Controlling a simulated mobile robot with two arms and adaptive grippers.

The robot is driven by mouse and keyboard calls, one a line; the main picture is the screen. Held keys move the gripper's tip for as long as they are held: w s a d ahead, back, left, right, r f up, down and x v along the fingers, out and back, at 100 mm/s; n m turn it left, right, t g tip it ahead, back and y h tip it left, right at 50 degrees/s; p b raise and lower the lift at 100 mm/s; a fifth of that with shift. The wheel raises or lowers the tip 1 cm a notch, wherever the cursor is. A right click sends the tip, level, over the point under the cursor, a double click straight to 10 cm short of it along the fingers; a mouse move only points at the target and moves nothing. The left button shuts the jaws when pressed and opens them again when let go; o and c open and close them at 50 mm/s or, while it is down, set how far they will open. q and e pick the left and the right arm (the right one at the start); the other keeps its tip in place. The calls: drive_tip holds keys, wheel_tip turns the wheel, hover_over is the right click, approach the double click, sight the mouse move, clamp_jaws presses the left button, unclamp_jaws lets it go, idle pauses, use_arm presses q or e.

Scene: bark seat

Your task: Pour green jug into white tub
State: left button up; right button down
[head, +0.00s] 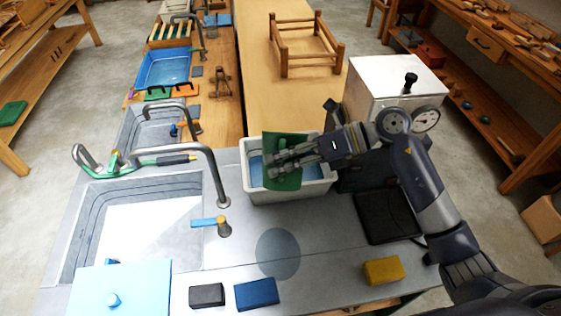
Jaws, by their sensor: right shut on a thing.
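The green jug (283,147) is held by my right gripper (282,166) over the white tub (291,194). My right gripper is shut on the jug, its fingers across the jug's near side. The jug looks tilted, and its mouth cannot be made out. The white tub stands on the grey counter and shows blue inside, left of the jug. The jug and gripper hide much of the tub's inside. I cannot tell whether anything is flowing from the jug. My left gripper is not in view.
A sink (140,225) with a curved tap (215,180) lies left of the tub. A yellow sponge (383,270), a blue block (257,294) and a black block (206,295) lie near the front edge. A white box (385,85) stands behind right.

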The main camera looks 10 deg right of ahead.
sight(281, 149)
drive_tip(key=shift+w+r+p, duration=0.25)
drive_tip(key=shift+r+p, duration=0.25)
drive_tip(key=shift+r, duration=0.2)
drive_tip(key=shift+w+d+r+m+g+p, duration=0.15)
drive_tip(key=shift+w+r+m+g+p, duration=0.25)
drive_tip(key=shift+r+m+g+p, duration=0.25)
drive_tip(key=shift+r, duration=0.25)
drive_tip(key=shift+w+r+p, duration=0.15)
drive_tip(key=shift+r+p, duration=0.15)
drive_tip(key=shift+p, duration=0.1)
drive_tip(key=shift+w+d+r+m+y, duration=0.1)
drive_tip(key=shift+w+r+m+y, duration=0.05)
drive_tip(key=shift+r+m+y, duration=0.15)
drive_tip(key=shift+w+r, duration=0.15)
drive_tip(key=shift+r, duration=0.1)
drive_tip(key=shift+r+m, duration=0.15)
drive_tip(key=shift+m, duration=0.1)
drive_tip(key=shift+w+d+r+g, duration=0.1)
drive_tip(key=shift+w+g, duration=0.15)
